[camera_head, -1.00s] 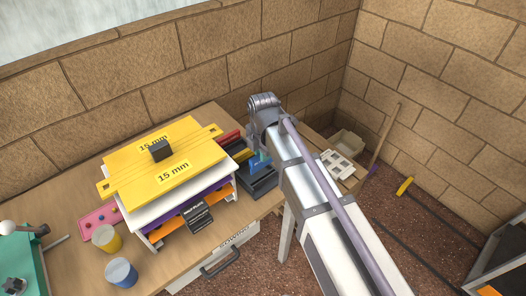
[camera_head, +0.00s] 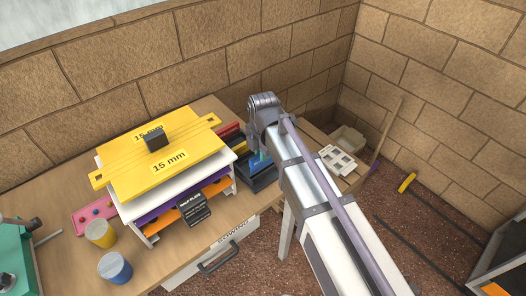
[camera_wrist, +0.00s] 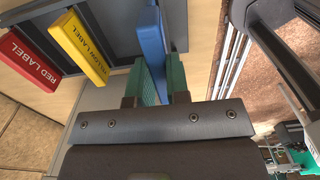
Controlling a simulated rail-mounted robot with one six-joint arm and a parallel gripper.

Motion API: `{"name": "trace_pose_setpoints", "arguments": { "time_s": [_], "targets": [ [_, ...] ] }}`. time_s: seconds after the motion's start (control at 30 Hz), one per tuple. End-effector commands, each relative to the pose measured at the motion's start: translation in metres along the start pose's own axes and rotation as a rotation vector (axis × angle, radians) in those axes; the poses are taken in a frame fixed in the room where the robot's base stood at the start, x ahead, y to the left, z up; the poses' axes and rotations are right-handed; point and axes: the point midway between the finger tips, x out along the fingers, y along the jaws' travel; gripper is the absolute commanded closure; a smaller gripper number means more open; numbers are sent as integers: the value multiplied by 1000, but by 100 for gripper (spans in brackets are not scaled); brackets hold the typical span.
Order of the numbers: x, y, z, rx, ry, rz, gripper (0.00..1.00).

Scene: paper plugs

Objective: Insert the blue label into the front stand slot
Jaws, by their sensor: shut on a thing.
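My gripper (camera_wrist: 161,80) has green fingers, shut on the blue label (camera_wrist: 152,38), a flat blue plate. The label extends past the fingertips to the top of the wrist view, over the dark grey stand (camera_wrist: 113,42). In the head view, the blue label (camera_head: 258,167) shows low at the dark stand (camera_head: 266,181), partly hidden by my arm. I cannot tell whether its far edge is inside a slot. The yellow label (camera_wrist: 78,48) and red label (camera_wrist: 28,62) stand to its left in the wrist view, apart from it.
A layered rack with yellow plates (camera_head: 165,170) stands left of the stand on the wooden bench. Yellow (camera_head: 100,234) and blue (camera_head: 115,268) cylinders stand near the bench's front edge. A white gridded piece (camera_head: 338,160) lies right of my arm.

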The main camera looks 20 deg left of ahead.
Motion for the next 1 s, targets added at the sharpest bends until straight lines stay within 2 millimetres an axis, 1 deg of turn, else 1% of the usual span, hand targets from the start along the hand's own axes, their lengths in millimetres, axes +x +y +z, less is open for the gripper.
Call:
{"name": "trace_pose_setpoints", "arguments": {
  "time_s": [0.33, 1.0],
  "targets": [
    [1, 0, 0, 0, 0, 0, 100],
    [16, 0, 0, 0, 0, 0, 100]
  ]
}}
